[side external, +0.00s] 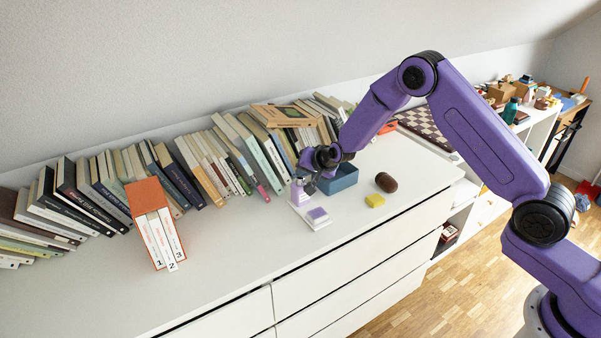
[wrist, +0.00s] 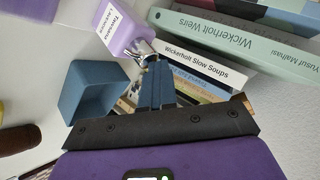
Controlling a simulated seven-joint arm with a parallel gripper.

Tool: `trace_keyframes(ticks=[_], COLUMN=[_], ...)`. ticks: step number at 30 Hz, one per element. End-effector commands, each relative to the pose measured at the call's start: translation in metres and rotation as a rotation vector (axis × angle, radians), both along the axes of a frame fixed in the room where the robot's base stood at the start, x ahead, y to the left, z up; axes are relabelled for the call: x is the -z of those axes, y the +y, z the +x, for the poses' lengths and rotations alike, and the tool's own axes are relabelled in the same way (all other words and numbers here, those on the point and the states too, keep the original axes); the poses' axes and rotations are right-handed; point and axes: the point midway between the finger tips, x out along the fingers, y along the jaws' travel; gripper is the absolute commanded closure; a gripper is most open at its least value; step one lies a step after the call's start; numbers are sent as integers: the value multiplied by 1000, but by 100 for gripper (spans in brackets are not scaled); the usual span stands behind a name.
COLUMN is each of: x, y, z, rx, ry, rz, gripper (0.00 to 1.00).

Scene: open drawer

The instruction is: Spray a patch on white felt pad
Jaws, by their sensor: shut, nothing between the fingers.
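A small bottle with a lilac label and a silver top (wrist: 118,32) shows in the wrist view, and in the side view it stands (side external: 298,192) by the blue box. My gripper (wrist: 152,66) is shut, with its fingertips at the bottle's silver top; whether they touch it I cannot tell. In the side view my gripper (side external: 311,184) partly hides the bottle. A white pad (side external: 319,225) lies on the dresser top just in front of the bottle, with a lilac square area on it. A lilac area also shows at the wrist view's upper left corner.
An open blue box (side external: 343,180) stands right beside my gripper; it also shows in the wrist view (wrist: 84,100). A yellow block (side external: 375,200) and a dark brown oval object (side external: 386,182) lie to the right. A row of books (side external: 205,165) lines the wall. The dresser's front left is clear.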

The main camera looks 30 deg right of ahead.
Motion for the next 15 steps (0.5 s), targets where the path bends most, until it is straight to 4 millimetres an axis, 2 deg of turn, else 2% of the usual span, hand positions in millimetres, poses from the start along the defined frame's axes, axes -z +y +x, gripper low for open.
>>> trace_keyframes(ticks=[1,15], x=[5,-39], y=[-1,-1], z=[-7,-4], rx=[1,1], ry=[29,17], rz=[-3,-1], gripper=[100,100])
